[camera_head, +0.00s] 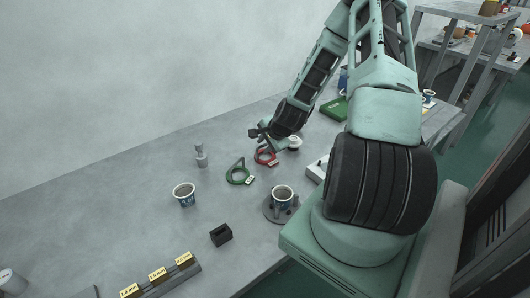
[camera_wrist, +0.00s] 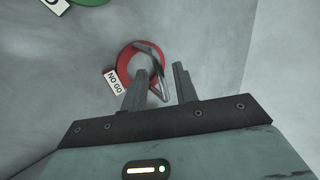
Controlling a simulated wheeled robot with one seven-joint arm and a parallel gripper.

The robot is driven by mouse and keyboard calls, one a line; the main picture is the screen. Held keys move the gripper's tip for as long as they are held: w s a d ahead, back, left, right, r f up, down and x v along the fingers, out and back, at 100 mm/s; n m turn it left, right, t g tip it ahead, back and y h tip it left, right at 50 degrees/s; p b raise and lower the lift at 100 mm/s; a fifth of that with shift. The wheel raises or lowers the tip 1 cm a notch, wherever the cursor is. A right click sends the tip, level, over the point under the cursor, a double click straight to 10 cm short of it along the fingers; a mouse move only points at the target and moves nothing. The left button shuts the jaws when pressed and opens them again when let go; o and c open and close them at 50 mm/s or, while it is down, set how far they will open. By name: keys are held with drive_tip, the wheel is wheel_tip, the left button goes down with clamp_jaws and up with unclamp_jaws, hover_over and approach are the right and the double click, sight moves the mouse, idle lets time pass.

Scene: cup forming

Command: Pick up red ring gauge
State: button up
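The red ring gauge (camera_head: 260,159) lies on the grey table, right of the green ring gauge. It also shows in the wrist view as a red ring (camera_wrist: 123,64) with a "NO GO" tag beside it. My gripper (camera_wrist: 160,78) is open, its two fingers apart. The left finger overlaps the ring's lower edge in that view, and a thin grey looped part shows between the fingers. I cannot tell whether a finger touches it. In the head view my gripper (camera_head: 262,134) is just above and behind the ring, hiding part of it.
The green ring gauge (camera_head: 231,178) lies to the left. A cup (camera_head: 184,195) stands farther left, and another (camera_head: 283,196) sits on a round dark base in front. A grey post (camera_head: 201,156) stands behind. A black block (camera_head: 221,235) and a yellow-labelled rack (camera_head: 172,281) lie nearer.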

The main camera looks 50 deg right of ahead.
drive_tip(key=shift+x, duration=0.85)
clamp_jaws()
drive_tip(key=shift+r, duration=0.1)
